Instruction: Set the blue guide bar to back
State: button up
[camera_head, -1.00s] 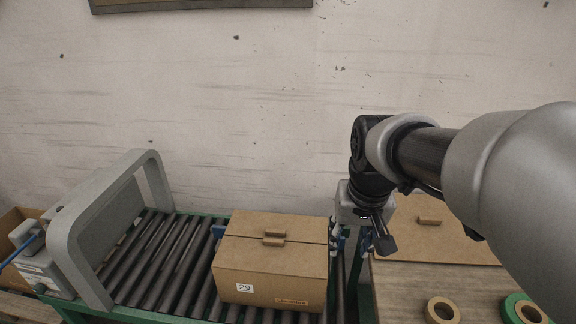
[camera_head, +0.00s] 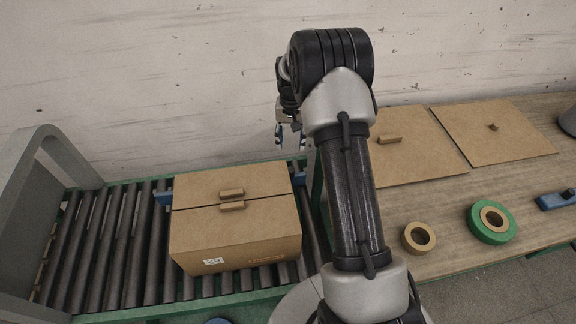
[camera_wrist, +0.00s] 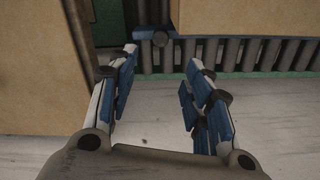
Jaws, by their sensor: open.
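Blue pieces of the guide bar show on the roller conveyor at the left of the carton (camera_head: 162,198) and at its right (camera_head: 299,178). The carton hides what lies between, so I cannot tell whether they join. In the wrist view a short blue piece (camera_wrist: 148,34) with a dark round knob lies across the rollers, beyond my fingertips. My gripper (camera_head: 290,137) is open and empty, above the back right of the conveyor. In the wrist view its blue-padded fingers (camera_wrist: 160,72) stand wide apart, not touching the blue piece.
The closed carton (camera_head: 235,235) sits on the rollers (camera_head: 105,240). A grey arch (camera_head: 25,200) stands over the conveyor at left. The table (camera_head: 455,215) at right holds flat cardboard panels (camera_head: 497,130), a tan ring (camera_head: 419,238) and a green roll (camera_head: 477,224). The wall is close behind.

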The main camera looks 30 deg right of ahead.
aim_at(290, 169)
notch_tip(290, 169, down, 16)
jog(key=b, duration=0.3)
jog(key=shift+r, duration=0.15)
grip_shut()
dwell(0.5)
